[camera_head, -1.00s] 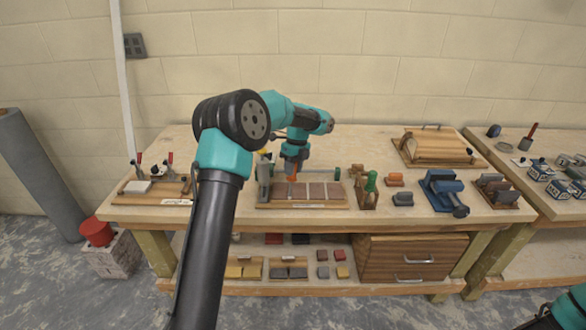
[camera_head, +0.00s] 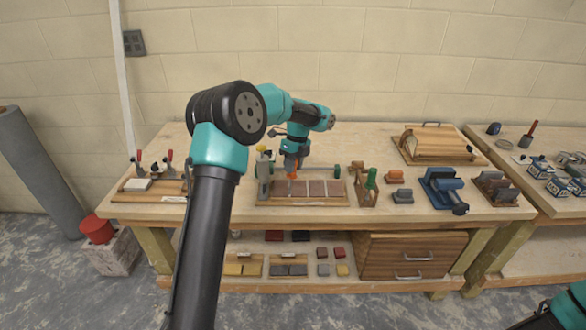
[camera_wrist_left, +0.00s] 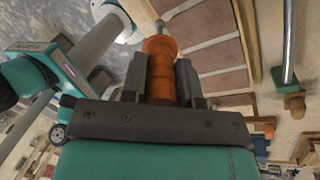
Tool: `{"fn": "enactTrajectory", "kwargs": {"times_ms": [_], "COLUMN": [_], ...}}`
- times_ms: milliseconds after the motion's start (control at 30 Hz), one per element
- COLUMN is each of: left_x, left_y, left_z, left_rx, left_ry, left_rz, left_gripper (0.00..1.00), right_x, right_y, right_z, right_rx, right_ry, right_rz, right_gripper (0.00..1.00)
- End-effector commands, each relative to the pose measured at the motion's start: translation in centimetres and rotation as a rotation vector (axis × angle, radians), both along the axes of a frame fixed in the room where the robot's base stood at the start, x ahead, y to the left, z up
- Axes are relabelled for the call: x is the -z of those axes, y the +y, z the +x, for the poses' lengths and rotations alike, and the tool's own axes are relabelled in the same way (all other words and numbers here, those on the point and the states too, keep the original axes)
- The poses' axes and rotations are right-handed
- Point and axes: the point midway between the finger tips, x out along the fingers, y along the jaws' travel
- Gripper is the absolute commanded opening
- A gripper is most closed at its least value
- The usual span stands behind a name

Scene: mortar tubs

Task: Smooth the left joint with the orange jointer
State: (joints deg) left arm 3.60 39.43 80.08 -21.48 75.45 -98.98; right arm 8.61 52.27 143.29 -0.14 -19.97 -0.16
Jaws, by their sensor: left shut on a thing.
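My left gripper (camera_head: 291,163) is shut on the orange jointer (camera_head: 291,167), which points down over the left part of the tile board (camera_head: 318,205). In the left wrist view the orange handle (camera_wrist_left: 160,72) sits between the two dark fingers, with a grey metal tip (camera_wrist_left: 160,25) beyond it. The board holds a row of brown tiles (camera_head: 317,188) with pale joints between them. The tip is near the left joint (camera_head: 290,188); I cannot tell whether it touches. My right gripper is out of view.
A grey and green fixture (camera_head: 264,172) stands at the board's left end. A wooden holder with a green-handled tool (camera_head: 370,180) stands just right of the board. A board with red-handled clamps (camera_head: 150,190) lies left, and a blue tool (camera_head: 443,190) lies right.

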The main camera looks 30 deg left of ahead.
Motion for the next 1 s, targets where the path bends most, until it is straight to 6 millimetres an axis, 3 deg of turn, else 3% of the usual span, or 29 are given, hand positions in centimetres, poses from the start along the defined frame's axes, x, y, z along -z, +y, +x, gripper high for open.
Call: {"fn": "enactTrajectory", "kwargs": {"times_ms": [700, 1000], "left_x": [-5.6, -5.8], "left_y": [0.0, 0.0], "left_z": [0.0, 0.0], "left_rx": [-0.001, 0.000], "left_ry": [-0.001, 0.000], "left_rz": [0.000, 0.000], "left_gripper": [0.05, 0.05], "right_x": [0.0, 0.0], "right_y": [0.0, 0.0], "right_z": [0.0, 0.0], "right_rx": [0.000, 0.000], "right_ry": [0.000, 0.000], "right_rz": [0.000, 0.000], "right_gripper": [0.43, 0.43]}}
